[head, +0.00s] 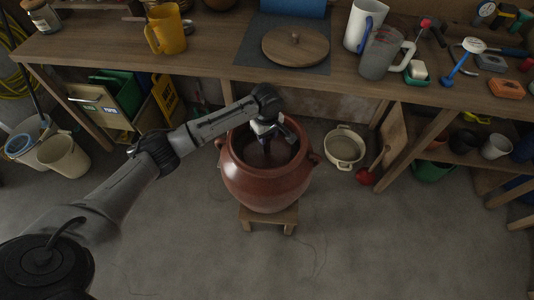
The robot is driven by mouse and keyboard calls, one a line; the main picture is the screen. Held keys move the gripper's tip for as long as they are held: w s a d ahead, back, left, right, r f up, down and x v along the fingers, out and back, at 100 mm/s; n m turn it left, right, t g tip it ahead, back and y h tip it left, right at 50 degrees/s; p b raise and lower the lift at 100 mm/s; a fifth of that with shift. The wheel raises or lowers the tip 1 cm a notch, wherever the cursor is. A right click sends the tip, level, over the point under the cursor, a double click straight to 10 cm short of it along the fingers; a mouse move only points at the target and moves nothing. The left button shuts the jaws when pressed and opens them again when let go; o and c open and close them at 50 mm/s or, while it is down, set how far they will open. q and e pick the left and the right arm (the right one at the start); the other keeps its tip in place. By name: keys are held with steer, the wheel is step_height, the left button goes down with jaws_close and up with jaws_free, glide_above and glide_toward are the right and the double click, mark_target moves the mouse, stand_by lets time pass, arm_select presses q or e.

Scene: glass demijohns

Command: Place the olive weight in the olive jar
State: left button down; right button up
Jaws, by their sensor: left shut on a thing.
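The olive jar (262,188) is a big reddish-brown pot with two small side handles. It stands upright on a low wooden stool, its wide mouth open. My left gripper (266,143) reaches down into the mouth from above, its arm coming in from the left. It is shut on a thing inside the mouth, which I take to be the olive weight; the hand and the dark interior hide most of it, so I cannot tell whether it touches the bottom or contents. My right gripper is not in view.
A workbench (215,62) runs behind the jar. On it are a round wooden lid (296,46) on a dark mat, a yellow jug (166,30), a grey jug (383,52) and tools. A cream pot (345,146) stands on the floor right of the jar. The floor in front is clear.

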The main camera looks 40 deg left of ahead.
mark_target(267, 149)
arm_select(q)
steer(key=shift+f+b, duration=0.6)
steer(key=shift+f, duration=1)
step_height(267, 149, down, 4)
steer(key=shift+r+b, duration=0.1)
steer(key=shift+b, duration=0.9)
steer(key=shift+f, duration=0.45)
steer(key=shift+w, duration=0.1)
steer(key=c, duration=1.2)
jaws_free()
steer(key=shift+f, duration=0.15)
steer(key=o, duration=0.4)
steer(key=shift+o, duration=0.2)
